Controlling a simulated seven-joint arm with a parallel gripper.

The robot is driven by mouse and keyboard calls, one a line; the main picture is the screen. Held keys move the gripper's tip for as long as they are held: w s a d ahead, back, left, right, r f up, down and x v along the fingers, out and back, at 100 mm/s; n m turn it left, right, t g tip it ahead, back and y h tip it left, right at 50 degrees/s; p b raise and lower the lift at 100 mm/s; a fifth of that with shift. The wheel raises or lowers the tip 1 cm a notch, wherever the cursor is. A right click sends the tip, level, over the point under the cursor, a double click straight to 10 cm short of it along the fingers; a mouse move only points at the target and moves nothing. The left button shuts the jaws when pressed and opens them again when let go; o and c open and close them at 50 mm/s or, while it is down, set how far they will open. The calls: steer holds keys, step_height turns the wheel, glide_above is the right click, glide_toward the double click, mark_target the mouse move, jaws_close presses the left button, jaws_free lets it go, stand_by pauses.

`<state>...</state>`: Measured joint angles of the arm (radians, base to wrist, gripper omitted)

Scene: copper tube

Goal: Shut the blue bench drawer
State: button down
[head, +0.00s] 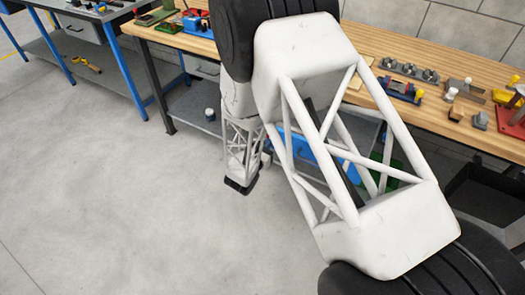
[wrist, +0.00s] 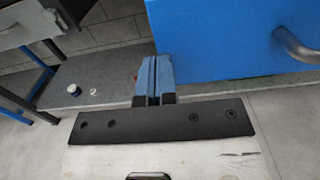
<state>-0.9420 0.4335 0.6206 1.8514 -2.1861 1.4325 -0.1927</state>
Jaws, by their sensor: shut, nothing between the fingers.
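The blue bench drawer (head: 322,158) sits under the wooden workbench in the head view, partly hidden behind my own arm links. It appears to stand out from under the bench top; how far is hard to tell. In the wrist view its flat blue front (wrist: 220,40) fills the upper right, with a curved metal handle (wrist: 296,46) at the right edge. My gripper (wrist: 154,62) is shut and empty, its blue fingers together at the left edge of the drawer front. I cannot tell whether they touch it. The fingers cannot be made out in the head view.
The wooden bench top (head: 375,48) holds several tools and blocks. A grey lower shelf (wrist: 62,100) runs under the bench, with a small blue-and-white jar (wrist: 74,90) on it. A black bin (head: 485,195) stands at the right. The concrete floor at the left is clear.

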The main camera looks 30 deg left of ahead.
steer(key=shift+w, duration=0.7)
steer(key=w, duration=2.6)
steer(key=shift+w+r, duration=0.15)
steer(key=shift+w, duration=0.2)
steer(key=shift+w+r, duration=0.1)
steer(key=shift+d, duration=0.1)
steer(key=s, duration=1.5)
steer(key=shift+f, duration=0.25)
